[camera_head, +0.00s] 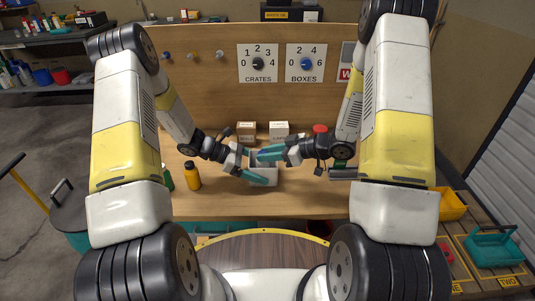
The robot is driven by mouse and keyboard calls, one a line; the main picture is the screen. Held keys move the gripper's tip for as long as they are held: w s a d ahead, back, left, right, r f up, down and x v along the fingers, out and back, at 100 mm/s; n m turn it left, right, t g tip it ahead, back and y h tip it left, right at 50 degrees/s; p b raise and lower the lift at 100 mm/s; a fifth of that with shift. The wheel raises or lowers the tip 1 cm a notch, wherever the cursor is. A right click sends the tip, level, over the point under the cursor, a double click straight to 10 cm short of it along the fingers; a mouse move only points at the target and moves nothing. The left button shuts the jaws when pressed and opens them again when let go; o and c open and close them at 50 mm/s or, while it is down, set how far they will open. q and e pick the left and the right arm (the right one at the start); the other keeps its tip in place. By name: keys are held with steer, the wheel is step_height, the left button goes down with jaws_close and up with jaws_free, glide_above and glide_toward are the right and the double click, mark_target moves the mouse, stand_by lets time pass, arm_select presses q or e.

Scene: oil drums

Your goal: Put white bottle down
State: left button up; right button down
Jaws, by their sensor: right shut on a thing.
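My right gripper (268,154) reaches in from the right over the middle of the table, its teal fingers shut on a small pale thing. This looks like the white bottle, but it is mostly hidden by the fingers and its outline is unclear. My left gripper (258,178) reaches in from the left, close beside and slightly nearer to me. One teal finger shows plainly; its opening is hard to make out.
A yellow-orange bottle (192,176) stands upright on the table (310,203) at the left, with a dark green bottle (167,178) beside it. Two small boxes (246,130) (279,129) and a red-topped thing (320,129) stand at the back by the panel with dials.

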steer(key=c, duration=1.1)
jaws_free()
steer(key=shift+c, duration=0.2)
